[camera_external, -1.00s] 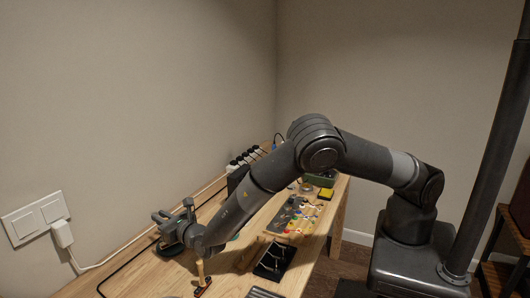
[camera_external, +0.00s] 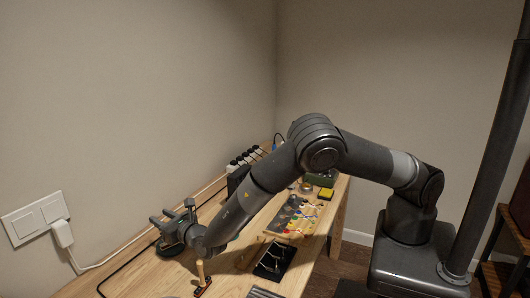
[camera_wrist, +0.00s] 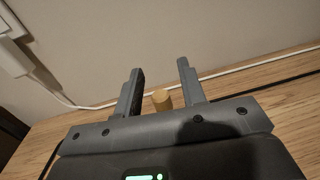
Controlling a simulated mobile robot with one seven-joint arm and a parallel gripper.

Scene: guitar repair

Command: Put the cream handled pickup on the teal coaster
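The cream handled pickup (camera_external: 201,274) stands upright on the desk in the external view, its pale handle rising from a dark and red base. In the wrist view, the top of a pale cylindrical handle (camera_wrist: 162,99) shows between the two fingers, closer to the right one; its lower part is hidden by the gripper body. My gripper (camera_wrist: 159,67) is open, with a wide gap between the fingers. In the external view the wrist is low over the desk, just above and beside the handle.
A black tray (camera_external: 273,262) and a board with colourful small parts (camera_external: 291,218) lie right of the arm on the desk. A row of dark bottles with white parts (camera_external: 245,158) stands at the back. A cable and wall socket (camera_external: 37,220) are at left.

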